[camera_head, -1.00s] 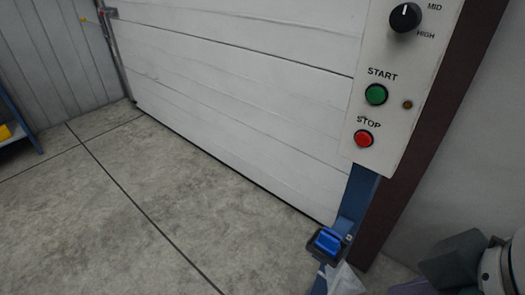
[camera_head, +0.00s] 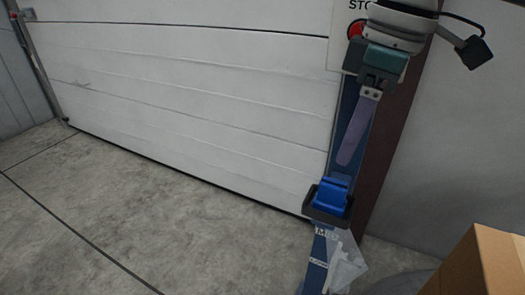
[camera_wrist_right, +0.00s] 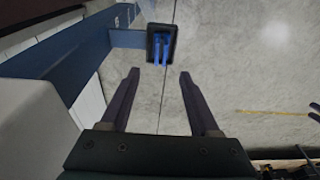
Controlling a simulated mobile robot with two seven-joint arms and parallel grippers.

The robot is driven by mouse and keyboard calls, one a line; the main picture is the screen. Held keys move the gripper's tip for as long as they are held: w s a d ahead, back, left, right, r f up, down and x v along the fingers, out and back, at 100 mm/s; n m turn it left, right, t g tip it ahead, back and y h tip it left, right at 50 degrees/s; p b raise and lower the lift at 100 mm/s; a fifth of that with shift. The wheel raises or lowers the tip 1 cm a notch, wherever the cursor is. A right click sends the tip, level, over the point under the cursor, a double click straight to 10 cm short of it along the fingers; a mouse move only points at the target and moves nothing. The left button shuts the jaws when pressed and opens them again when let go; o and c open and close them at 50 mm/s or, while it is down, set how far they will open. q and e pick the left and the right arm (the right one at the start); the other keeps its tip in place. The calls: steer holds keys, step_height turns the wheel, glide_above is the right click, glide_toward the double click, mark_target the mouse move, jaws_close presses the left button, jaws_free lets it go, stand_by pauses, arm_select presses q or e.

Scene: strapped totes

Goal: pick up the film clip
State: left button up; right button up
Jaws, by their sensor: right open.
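The film clip (camera_head: 331,195) is blue and sits in a black holder (camera_head: 322,214) on the blue post in the head view. In the right wrist view the blue clip (camera_wrist_right: 161,50) lies in the black holder just beyond the fingertips. My right gripper (camera_head: 348,158) hangs above the clip, fingers pointing down towards it, with a gap between. In the right wrist view the right gripper (camera_wrist_right: 159,74) is open and empty, its two fingers spread either side of the clip's line.
Clear film (camera_head: 345,263) hangs on the post below the holder. A cardboard box (camera_head: 490,265) stands at the lower right. A white panelled door (camera_head: 190,90) is behind, with a partly hidden red button (camera_head: 355,29) near my arm. The concrete floor at left is clear.

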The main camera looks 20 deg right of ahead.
mark_target(335, 183)
steer(key=f+b, duration=0.1)
steer(key=f, duration=0.2)
steer(key=f+b, duration=0.1)
steer(key=f, duration=0.2)
steer(key=f+b, duration=0.1)
steer(key=f, duration=0.2)
steer(key=shift+w+a+f, duration=0.25)
steer(key=shift+w+a, duration=0.1)
steer(key=shift+a, duration=0.05)
steer(key=shift+r, duration=0.1)
jaws_close()
